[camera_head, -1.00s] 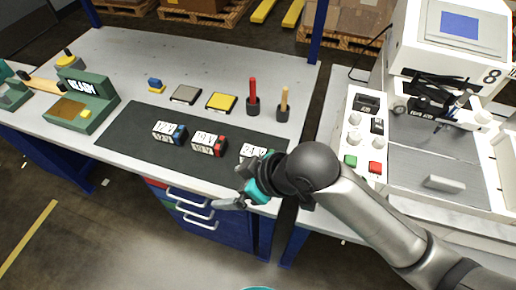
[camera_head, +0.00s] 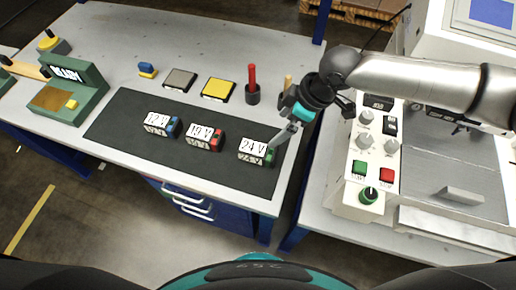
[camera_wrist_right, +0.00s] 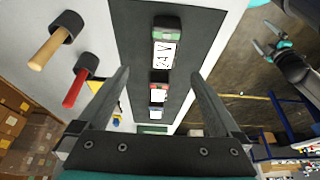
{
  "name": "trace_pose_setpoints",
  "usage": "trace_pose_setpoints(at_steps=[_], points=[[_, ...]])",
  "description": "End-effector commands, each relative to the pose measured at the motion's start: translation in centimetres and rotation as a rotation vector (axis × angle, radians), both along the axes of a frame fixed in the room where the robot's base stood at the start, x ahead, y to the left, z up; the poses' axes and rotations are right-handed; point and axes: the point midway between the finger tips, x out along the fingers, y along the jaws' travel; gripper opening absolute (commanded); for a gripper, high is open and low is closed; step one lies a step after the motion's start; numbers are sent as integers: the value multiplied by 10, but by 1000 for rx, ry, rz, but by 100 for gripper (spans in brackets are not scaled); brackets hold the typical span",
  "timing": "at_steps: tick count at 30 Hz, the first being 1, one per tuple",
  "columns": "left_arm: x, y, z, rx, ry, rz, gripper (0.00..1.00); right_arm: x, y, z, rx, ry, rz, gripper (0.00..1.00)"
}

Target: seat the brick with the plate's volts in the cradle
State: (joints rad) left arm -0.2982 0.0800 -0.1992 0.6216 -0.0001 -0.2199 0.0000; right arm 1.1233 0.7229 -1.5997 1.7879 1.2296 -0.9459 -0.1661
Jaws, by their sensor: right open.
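Three bricks lie apart on a dark mat: the 12 V brick with a blue end (camera_head: 161,125), the 19 V brick with a red end (camera_head: 204,137) and the 24 V brick with a green end (camera_head: 256,151). My right gripper (camera_head: 284,132) is open and empty, just above and right of the 24 V brick. In the right wrist view the 24 V brick (camera_wrist_right: 165,48) shows ahead, between and beyond the spread fingers (camera_wrist_right: 160,80). I cannot make out the plate's volts or identify the cradle.
A green READY device (camera_head: 85,88) stands at the left. Behind the mat (camera_head: 110,128) are a blue-yellow block (camera_head: 147,70), a grey pad (camera_head: 180,80), a yellow pad (camera_head: 217,89) and a red stick (camera_head: 252,82) in a holder.

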Motion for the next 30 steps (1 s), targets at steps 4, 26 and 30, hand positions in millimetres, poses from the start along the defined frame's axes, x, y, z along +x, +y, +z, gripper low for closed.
trace_pose_setpoints(at_steps=[4, 26, 30], points=[[-2, 0, -8, 1, 4, 0, 97, 2, 14, -33, 0, 2, 3, 100], [-3, 0, -26, 0, 6, -1, 97, 6, 46, -119, -1, 1, 1, 100], [-3, 0, -27, 0, 5, -1, 97, 7, 49, -125, 1, 0, 0, 100]])
